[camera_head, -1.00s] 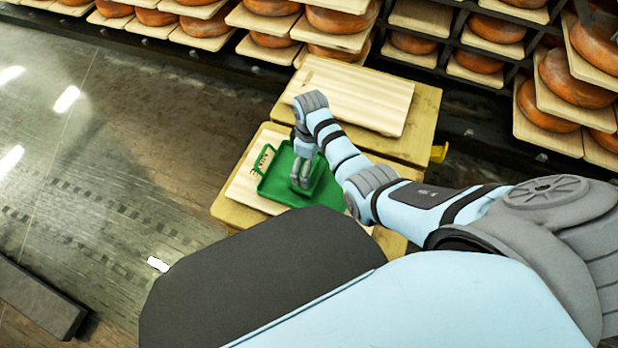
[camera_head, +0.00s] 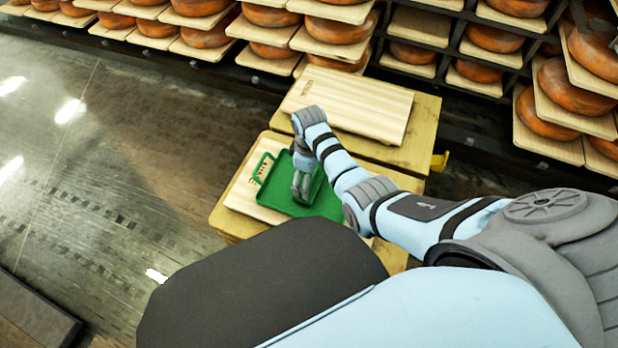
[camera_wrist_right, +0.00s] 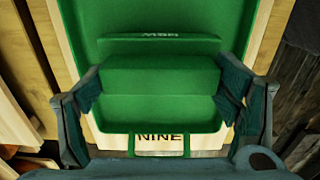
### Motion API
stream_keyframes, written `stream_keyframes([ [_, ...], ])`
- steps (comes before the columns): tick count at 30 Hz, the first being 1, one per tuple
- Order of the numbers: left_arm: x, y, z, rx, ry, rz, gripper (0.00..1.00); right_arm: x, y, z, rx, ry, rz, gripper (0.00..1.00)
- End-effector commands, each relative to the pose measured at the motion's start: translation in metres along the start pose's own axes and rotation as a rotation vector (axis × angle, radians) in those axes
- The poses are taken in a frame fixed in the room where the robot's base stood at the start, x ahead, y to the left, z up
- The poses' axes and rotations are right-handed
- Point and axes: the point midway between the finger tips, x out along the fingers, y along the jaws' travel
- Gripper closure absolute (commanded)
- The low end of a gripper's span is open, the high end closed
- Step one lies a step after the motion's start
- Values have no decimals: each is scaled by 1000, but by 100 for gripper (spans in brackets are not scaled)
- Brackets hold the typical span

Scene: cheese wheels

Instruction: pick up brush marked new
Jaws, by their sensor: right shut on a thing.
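The brush (camera_wrist_right: 160,75) is a green block lying in a green tray (camera_wrist_right: 75,15), with small upside-down lettering on its far ledge that appears to read NEW. My right gripper (camera_wrist_right: 158,95) has a finger at each side of the block and is shut on it. In the head view the right gripper (camera_head: 299,190) points down into the green tray (camera_head: 268,198), and the brush is hard to tell from the tray there. My left gripper is not in view.
The tray lies on a pale board (camera_head: 240,196) marked NINE, on a wooden stand (camera_head: 220,217). A second pale board (camera_head: 350,100) lies behind on another wooden top. Shelves of orange cheese wheels (camera_head: 545,92) line the back. Open floor (camera_head: 110,170) is at left.

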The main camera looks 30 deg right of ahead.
Motion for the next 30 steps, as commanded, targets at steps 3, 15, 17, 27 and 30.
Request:
stream_keyframes([
  [3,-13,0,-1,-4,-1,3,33,-19,1,0,0,2,2,51],
  [15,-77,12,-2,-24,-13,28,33,-143,1,-1,0,3,3,51],
  [17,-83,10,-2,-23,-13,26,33,-159,1,-1,0,3,3,51],
  [27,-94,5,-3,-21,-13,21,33,-197,0,0,0,1,1,51],
  [30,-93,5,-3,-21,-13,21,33,-197,0,0,0,0,1,51],
])
